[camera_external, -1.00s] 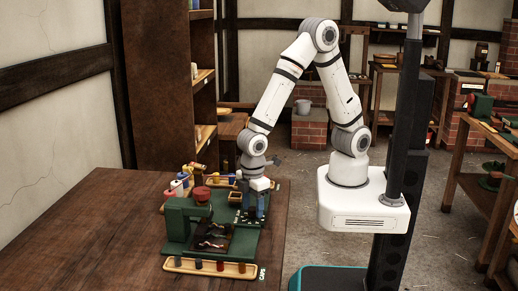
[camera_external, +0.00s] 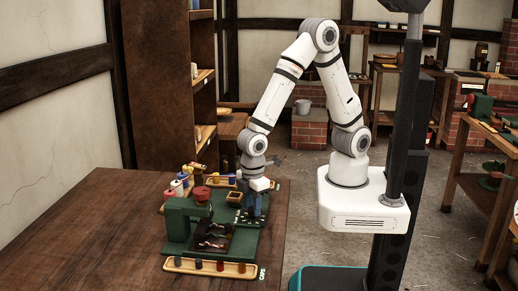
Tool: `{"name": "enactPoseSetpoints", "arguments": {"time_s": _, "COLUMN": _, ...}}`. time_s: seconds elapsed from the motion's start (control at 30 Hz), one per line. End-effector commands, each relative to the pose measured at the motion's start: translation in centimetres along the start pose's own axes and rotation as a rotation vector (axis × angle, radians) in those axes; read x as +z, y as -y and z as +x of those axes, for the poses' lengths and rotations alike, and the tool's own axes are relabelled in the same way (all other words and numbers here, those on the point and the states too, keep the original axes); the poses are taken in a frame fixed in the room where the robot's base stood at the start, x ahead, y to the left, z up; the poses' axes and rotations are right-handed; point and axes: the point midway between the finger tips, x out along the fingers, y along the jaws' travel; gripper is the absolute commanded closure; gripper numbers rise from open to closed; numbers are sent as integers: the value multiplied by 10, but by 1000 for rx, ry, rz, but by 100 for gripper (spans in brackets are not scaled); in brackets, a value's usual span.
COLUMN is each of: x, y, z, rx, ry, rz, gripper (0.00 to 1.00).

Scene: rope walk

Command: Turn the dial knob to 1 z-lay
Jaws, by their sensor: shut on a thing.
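My gripper (camera_external: 252,212) points down at the right side of the green machine (camera_external: 179,222) on the wooden table. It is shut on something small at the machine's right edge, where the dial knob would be. The knob itself is hidden by the fingers, so its pointer and setting cannot be read. Small pale marks show on the green base beside the fingers.
The brown table (camera_external: 100,235) is bare to the left. A tall shelf (camera_external: 165,80) stands behind.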

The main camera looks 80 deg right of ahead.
Motion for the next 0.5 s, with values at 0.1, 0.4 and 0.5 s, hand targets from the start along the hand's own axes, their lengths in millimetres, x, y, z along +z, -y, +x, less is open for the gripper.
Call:
{"name": "enactPoseSetpoints", "arguments": {"time_s": 0.1, "x": 0, "y": 0, "z": 0, "rx": 0, "ry": 0, "rz": 49, "gripper": 94}}
{"name": "enactPoseSetpoints", "arguments": {"time_s": 0.4, "x": 0, "y": 0, "z": 1, "rx": 0, "ry": 0, "rz": 269, "gripper": 94}}
{"name": "enactPoseSetpoints", "arguments": {"time_s": 0.5, "x": 0, "y": 0, "z": 1, "rx": 0, "ry": -1, "rz": 350, "gripper": 94}}
